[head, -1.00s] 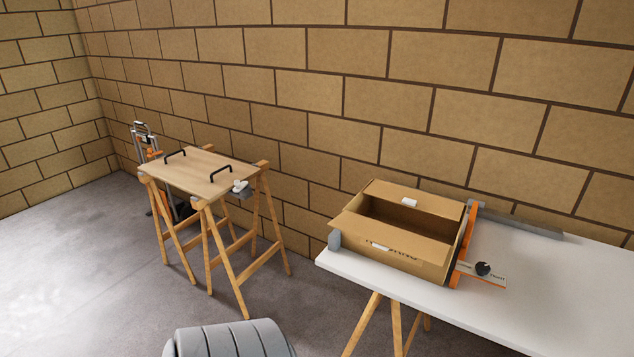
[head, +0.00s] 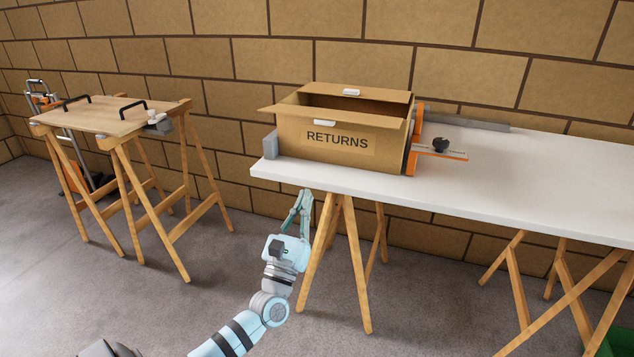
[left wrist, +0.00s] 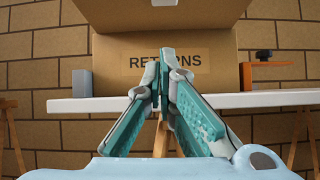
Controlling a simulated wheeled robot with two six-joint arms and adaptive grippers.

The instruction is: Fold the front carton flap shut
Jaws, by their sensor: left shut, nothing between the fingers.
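An open brown carton (head: 290,138) marked RETURNS stands on a white trestle table (head: 500,185). Its front flap (head: 365,120) sticks outward over the label and has a white tab (head: 325,123). The back flap (head: 375,90) stands up with another white tab (head: 351,92). My left gripper (head: 303,195) is shut and empty, below and in front of the table's front edge. In the left wrist view, the closed fingertips (left wrist: 166,55) overlap the carton's front face (left wrist: 215,55), and the front flap's underside (left wrist: 120,12) hangs above them. My right gripper is not in view.
A grey block (head: 271,145) stands at the carton's left and an orange clamp piece (head: 415,140) at its right, with a dark knob (head: 440,145). A wooden board with handles (head: 110,115) rests on trestles at left. The table's right side is clear.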

